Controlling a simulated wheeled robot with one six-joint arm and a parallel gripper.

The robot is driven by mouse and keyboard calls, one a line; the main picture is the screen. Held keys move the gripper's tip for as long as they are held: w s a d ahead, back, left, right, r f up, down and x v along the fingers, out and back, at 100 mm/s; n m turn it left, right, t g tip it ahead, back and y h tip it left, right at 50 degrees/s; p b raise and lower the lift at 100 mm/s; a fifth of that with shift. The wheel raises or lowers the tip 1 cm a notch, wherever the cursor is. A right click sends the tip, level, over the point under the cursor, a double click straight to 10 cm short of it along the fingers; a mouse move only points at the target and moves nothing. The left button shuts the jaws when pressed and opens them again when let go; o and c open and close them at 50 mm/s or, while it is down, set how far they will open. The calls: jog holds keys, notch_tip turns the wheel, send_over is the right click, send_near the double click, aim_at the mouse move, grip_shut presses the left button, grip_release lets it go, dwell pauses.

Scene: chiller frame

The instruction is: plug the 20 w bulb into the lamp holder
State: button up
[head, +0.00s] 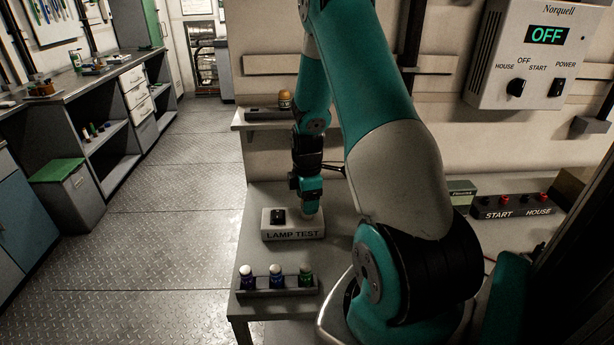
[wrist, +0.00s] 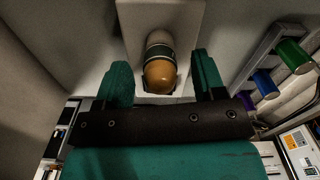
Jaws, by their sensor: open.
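The lamp test box (head: 292,234) stands on the bench, with a dark switch on its left part. A bulb with an amber end, a dark band and a pale part (wrist: 160,68) is upright at the box's right part, where the lamp holder is hidden. I cannot tell whether it is fully seated. My gripper (head: 309,206) points down over it. In the wrist view the fingers are open, one on each side of the bulb, with gaps visible. No wattage marking is readable.
A dark rack (head: 278,292) at the bench's front left holds a purple, a blue and a green bulb. An amber-coloured item (head: 285,99) stands on the shelf behind. A control box (head: 530,55) reading OFF and a START/HOUSE panel (head: 511,207) are at right.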

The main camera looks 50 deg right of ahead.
notch_tip(320, 180, up, 16)
jog(key=b, duration=0.2)
jog(key=shift+r, duration=0.25)
dwell(0.4)
jog(key=a+r+m+t+y, duration=0.1)
jog(key=a+r, duration=0.1)
jog(key=a, duration=0.9)
jog(key=a+r+y, duration=0.1)
jog(key=a+r, duration=0.1)
jog(key=a, duration=0.9)
jog(key=s+a+r+m+g+y, duration=0.1)
jog(key=s+a+m+y, duration=0.1)
jog(key=s+a, duration=1.3)
jog(key=shift+a+r, duration=0.35)
jog(key=shift+a, duration=0.45)
